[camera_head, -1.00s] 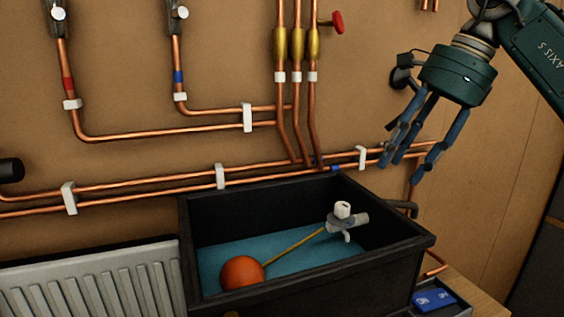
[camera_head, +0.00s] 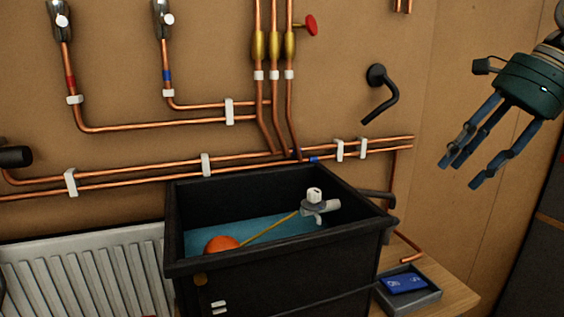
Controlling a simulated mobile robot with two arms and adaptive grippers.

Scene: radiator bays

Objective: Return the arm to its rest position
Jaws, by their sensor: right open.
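My right gripper (camera_head: 470,170) is at the upper right in the head view. Its fingers are spread and point down and left, with nothing between them. It hangs in front of the wooden wall, to the right of the black wall hook (camera_head: 382,92) and touching nothing visible. My left gripper is out of view.
A black tank (camera_head: 270,265) holds water, an orange float (camera_head: 222,244) and a white float valve (camera_head: 316,203). Right of it, a tray (camera_head: 420,298) with a blue packet (camera_head: 404,283) sits on a wooden bench (camera_head: 455,292). Copper pipes (camera_head: 250,162) and a radiator (camera_head: 85,275) line the wall.

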